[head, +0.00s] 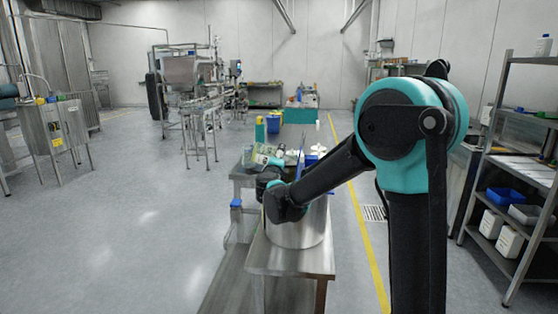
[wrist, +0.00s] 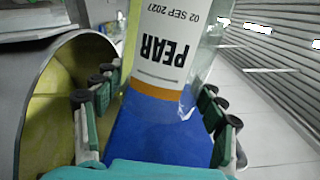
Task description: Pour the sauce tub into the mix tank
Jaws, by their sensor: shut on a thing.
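My gripper (wrist: 160,98) is shut on the sauce tub (wrist: 172,50), with green-padded fingers on both sides of it. The tub has clear walls, a white label reading PEAR and 02 SEP 2027 upside down in the picture, an orange band and a blue part nearest my gripper. The steel mix tank (wrist: 45,75) opens left of the tub in the wrist view, with yellow on its inside. In the head view the tank (head: 297,228) stands on a steel bench, partly behind my arm. My gripper (head: 268,172) is near its left rim; the tub is hard to make out there.
The steel bench (head: 290,262) has small items behind the tank. A shelf rack (head: 515,170) with bins and white jugs stands at right. A steel cabinet (head: 58,130) and filling machine (head: 190,85) stand left and behind. The floor at left is clear.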

